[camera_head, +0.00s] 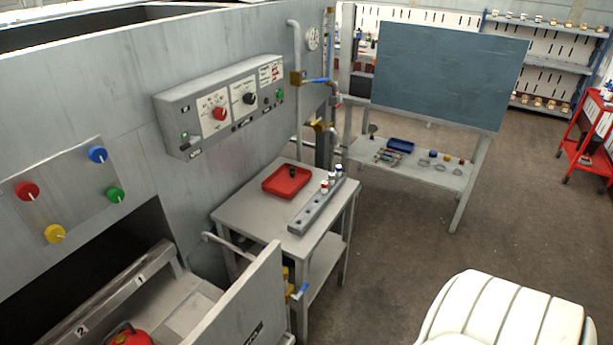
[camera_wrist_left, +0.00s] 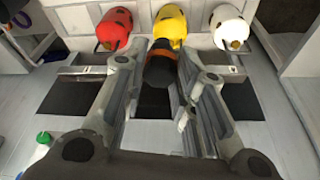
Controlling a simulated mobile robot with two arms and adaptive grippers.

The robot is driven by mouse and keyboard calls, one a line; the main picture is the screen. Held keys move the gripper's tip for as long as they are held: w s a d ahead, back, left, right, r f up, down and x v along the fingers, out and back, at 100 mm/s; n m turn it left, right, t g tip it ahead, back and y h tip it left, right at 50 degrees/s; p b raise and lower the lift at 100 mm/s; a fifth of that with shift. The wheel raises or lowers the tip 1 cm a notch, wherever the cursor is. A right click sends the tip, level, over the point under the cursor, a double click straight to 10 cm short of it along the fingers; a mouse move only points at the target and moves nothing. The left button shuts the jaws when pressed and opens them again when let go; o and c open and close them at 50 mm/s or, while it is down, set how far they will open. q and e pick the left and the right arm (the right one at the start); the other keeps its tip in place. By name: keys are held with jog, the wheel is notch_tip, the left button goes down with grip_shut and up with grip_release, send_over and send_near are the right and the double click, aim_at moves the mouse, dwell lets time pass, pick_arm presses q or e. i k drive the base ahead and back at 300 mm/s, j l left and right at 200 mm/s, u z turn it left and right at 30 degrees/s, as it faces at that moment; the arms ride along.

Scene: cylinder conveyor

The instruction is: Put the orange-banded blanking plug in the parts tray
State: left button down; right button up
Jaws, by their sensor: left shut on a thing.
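In the left wrist view my left gripper (camera_wrist_left: 160,88) is shut on a black plug with an orange band (camera_wrist_left: 159,70), held between the two fingers near their tips. Neither of my grippers shows in the head view. In the head view a red tray (camera_head: 274,187) lies on the grey table, with a small dark item in it. I cannot tell from the pictures which of the two is the parts tray.
Red (camera_wrist_left: 115,28), yellow (camera_wrist_left: 170,24) and white (camera_wrist_left: 229,25) cylinders stand beyond the left gripper. A grey rack (camera_head: 317,207) with a few small bottle-like items stands beside the red tray. A grey panel (camera_head: 237,300) rises before the table. A white padded seat (camera_head: 505,312) is front right.

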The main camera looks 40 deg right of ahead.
aim_at(281, 189)
jog(key=l, duration=2.15)
jog(key=i+l, duration=0.1)
jog(key=l, duration=0.3)
jog(key=i+l, duration=0.1)
jog(key=l, duration=0.25)
jog(key=i+l, duration=0.1)
jog(key=l, duration=0.3)
jog(key=i+l, duration=0.15)
jog(key=l, duration=0.2)
jog(key=i+l, duration=0.1)
jog(key=l, duration=0.3)
jog(key=i+l, duration=0.35)
jog(key=i, duration=0.15)
